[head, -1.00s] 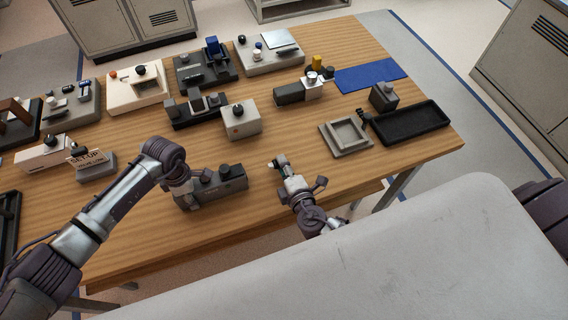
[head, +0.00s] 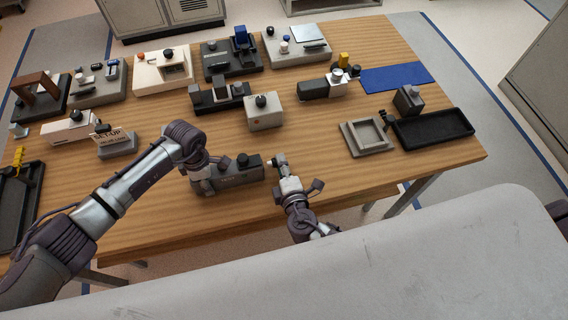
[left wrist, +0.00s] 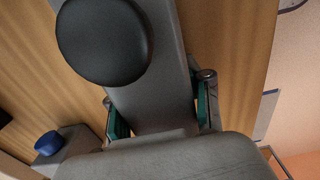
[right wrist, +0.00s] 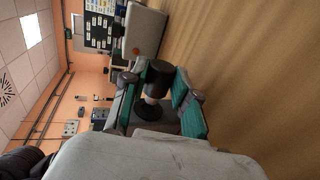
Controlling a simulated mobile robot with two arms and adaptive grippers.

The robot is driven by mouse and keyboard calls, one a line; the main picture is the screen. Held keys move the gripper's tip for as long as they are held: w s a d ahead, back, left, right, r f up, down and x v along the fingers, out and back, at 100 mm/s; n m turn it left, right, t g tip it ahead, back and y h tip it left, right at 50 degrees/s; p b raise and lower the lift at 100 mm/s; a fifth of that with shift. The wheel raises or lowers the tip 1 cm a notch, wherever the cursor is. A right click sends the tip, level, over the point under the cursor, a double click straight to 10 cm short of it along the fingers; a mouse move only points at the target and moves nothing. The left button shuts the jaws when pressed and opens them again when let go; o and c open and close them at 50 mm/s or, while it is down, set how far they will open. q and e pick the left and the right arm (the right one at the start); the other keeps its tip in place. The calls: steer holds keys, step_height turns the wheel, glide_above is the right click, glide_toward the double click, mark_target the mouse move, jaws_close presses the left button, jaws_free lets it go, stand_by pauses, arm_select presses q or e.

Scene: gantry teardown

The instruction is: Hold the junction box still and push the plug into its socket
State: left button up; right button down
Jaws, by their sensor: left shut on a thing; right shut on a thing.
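The junction box (head: 240,175) is a dark grey block with black round knobs on top, near the table's front edge. My left gripper (head: 197,172) is shut on its left part. In the left wrist view, the teal fingers (left wrist: 160,112) grip both sides of the grey body, below a large black knob (left wrist: 104,40). My right gripper (head: 279,161) is just right of the box, with a small gap showing. In the right wrist view, its teal fingers (right wrist: 158,102) are shut on the plug (right wrist: 157,80), a dark cylinder with a pale band. I cannot make out the socket.
A light box with a black knob (head: 264,112) stands behind the junction box. A grey square tray (head: 366,138) and a black tray (head: 433,129) lie to the right. Bare wood lies right of my right gripper.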

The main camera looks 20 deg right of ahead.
steer(key=shift+a, duration=1)
stand_by(0.5)
steer(key=shift+a, duration=0.65)
steer(key=c, duration=0.8)
jaws_free()
steer(key=shift+d, duration=0.1)
steer(key=s+d+r, duration=0.3)
steer(key=s+d, duration=0.1)
steer(key=s, duration=0.7)
steer(key=shift+s, duration=0.3)
